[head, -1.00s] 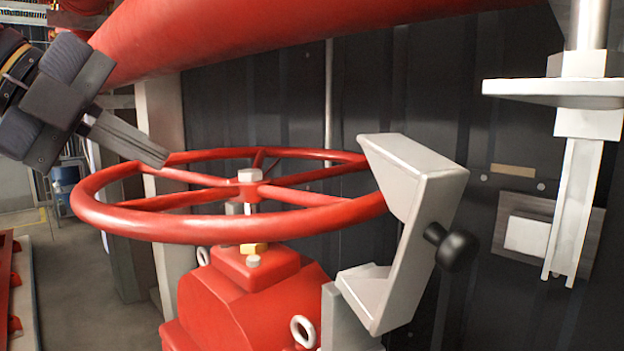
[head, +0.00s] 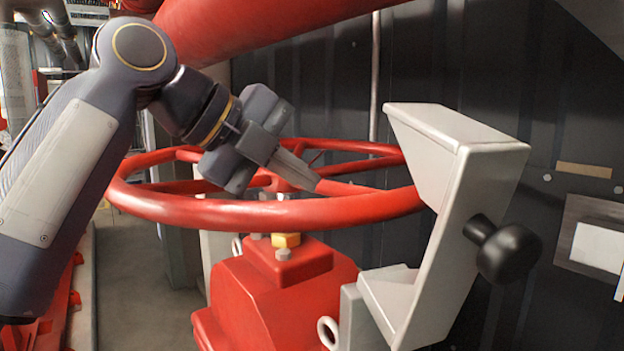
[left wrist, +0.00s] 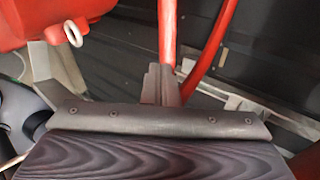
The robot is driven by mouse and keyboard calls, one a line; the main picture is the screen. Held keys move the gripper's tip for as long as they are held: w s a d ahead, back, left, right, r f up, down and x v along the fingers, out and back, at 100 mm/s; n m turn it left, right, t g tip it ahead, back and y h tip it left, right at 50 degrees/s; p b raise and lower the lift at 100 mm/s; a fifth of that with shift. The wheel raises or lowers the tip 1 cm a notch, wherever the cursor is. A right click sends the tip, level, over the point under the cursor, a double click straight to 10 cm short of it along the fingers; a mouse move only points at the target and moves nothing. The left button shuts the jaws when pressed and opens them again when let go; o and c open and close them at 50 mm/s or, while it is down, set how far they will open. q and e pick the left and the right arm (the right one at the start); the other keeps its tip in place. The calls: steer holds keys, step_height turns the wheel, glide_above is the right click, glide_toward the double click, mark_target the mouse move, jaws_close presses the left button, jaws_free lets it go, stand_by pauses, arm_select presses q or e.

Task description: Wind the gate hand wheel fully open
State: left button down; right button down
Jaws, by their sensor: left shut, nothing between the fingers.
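The red gate hand wheel (head: 170,207) lies level above the red valve body (head: 275,300) in the head view. A grey bracket (head: 440,240) with a black knob (head: 508,252) stands at the wheel's right, its upper end over the rim. My left gripper (head: 312,183) comes in from the left over the wheel, its fingers shut and empty. The fingertips are at a right-hand spoke, inside the rim; I cannot tell whether they touch it. In the left wrist view the fingers (left wrist: 160,85) point at a red spoke (left wrist: 168,35). The gripper hides most of the hub. My right gripper is out of view.
A thick red pipe (head: 270,28) runs above and behind the wheel. A dark ribbed wall (head: 345,90) stands close behind. Bare floor (head: 130,270) shows at the lower left.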

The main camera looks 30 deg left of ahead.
arm_select(q)
steer(key=shift+w+d+f, duration=0.2)
steer(key=shift+w+d, duration=0.05)
steer(key=shift+w, duration=0.2)
steer(key=shift+w+d+f, duration=0.15)
steer(key=shift+w+d, duration=0.05)
steer(key=shift+w, duration=0.2)
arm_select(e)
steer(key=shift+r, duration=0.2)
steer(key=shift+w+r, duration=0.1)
